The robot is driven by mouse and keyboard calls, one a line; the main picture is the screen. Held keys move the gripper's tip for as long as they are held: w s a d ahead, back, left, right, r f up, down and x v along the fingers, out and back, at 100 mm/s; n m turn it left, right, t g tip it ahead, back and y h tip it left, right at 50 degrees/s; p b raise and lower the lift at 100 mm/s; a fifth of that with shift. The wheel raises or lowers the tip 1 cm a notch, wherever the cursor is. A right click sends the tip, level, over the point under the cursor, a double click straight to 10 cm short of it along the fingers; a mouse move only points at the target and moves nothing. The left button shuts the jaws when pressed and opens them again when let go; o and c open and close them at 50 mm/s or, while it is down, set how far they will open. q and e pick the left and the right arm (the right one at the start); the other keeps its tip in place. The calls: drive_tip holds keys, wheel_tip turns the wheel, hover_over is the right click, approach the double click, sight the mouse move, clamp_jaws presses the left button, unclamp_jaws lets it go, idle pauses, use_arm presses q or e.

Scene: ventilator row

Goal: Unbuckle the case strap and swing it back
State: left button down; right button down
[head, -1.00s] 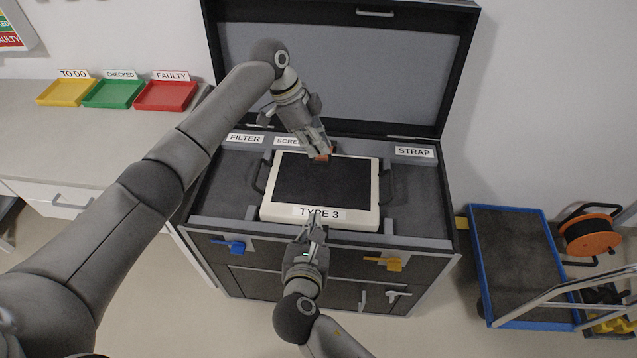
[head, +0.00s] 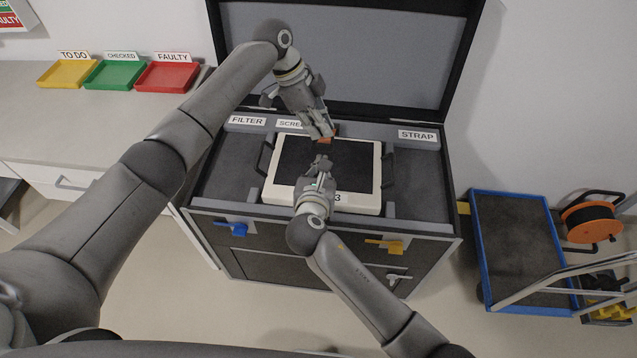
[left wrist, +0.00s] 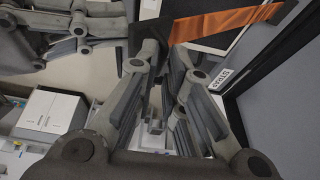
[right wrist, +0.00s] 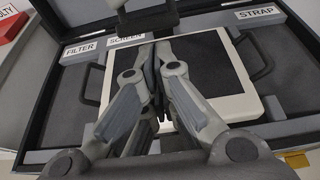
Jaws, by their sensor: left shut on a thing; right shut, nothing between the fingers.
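The orange strap (left wrist: 225,28) runs across the top of the left wrist view toward my left gripper; only a small orange piece (head: 325,140) shows in the head view. A dark piece lies beside the strap at the fingers; I cannot tell if it is a buckle. My left gripper (head: 325,131) is shut on the strap at the back of the open case (head: 420,228). My right gripper (head: 322,163) is shut and empty, over the white TYPE 3 unit (head: 367,205) and just in front of the left one. It hides part of the unit's label.
The case lid (head: 345,55) stands open behind. Labels FILTER, SCREEN and STRAP (head: 417,135) line the case's back edge. Blue (head: 238,229) and yellow (head: 385,245) latches are at the front. Trays (head: 114,74) stand left on a counter; a blue-edged cart (head: 515,250) stands right.

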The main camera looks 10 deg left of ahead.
use_arm(q)
drive_tip(key=shift+w+a+f, duration=0.15)
drive_tip(key=shift+w+f, duration=0.1)
drive_tip(key=shift+f, duration=0.05)
use_arm(e)
drive_tip(key=shift+w+r, duration=0.2)
